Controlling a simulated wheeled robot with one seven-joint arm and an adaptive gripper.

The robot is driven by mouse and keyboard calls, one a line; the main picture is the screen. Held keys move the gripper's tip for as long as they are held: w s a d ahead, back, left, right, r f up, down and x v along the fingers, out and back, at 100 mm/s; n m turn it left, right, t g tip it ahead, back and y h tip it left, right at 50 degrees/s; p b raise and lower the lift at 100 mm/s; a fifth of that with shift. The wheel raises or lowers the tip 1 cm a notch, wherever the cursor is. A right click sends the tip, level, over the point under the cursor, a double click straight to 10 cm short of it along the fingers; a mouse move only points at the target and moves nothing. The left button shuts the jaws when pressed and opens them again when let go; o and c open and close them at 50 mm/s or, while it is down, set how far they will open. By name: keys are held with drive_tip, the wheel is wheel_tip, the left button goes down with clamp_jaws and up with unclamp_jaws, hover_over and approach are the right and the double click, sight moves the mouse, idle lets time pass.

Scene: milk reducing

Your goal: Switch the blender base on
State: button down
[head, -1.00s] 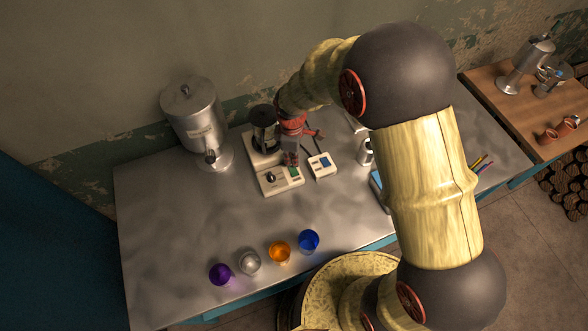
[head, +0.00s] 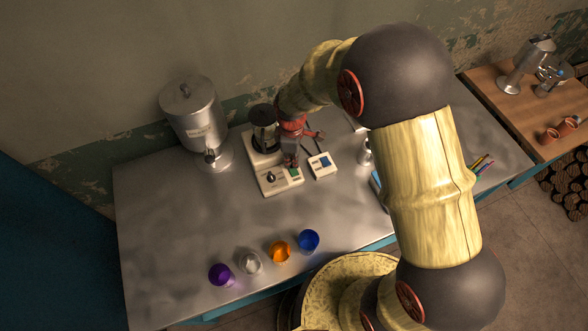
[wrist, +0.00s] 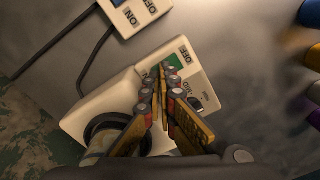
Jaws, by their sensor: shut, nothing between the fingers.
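The white blender base (head: 268,187) stands on the metal table, with a dark round knob (head: 271,177) and a green switch (head: 294,173) on its front part. A dark jar (head: 264,125) stands on its rear part. In the wrist view the base (wrist: 120,92) has the green switch (wrist: 174,63) near an OFF label. My gripper (head: 291,163) is shut and empty, pointing down over the base. In the wrist view its fingertips (wrist: 163,70) appear beside the green switch and cover part of the panel; I cannot tell whether they touch it.
A white box with a blue switch (head: 323,165) stands just right of the base, with ON and OFF labels in the wrist view. A metal dispenser (head: 195,125) stands at left. Purple (head: 220,274), clear, orange and blue cups line the front. The table's left front is clear.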

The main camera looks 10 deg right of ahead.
drive_tip(key=shift+f+b, duration=0.4)
drive_tip(key=shift+f, duration=0.35)
idle(0.3)
drive_tip(key=shift+r, duration=0.15)
drive_tip(key=shift+r+p, duration=2.45)
drive_tip(key=shift+r, duration=0.95)
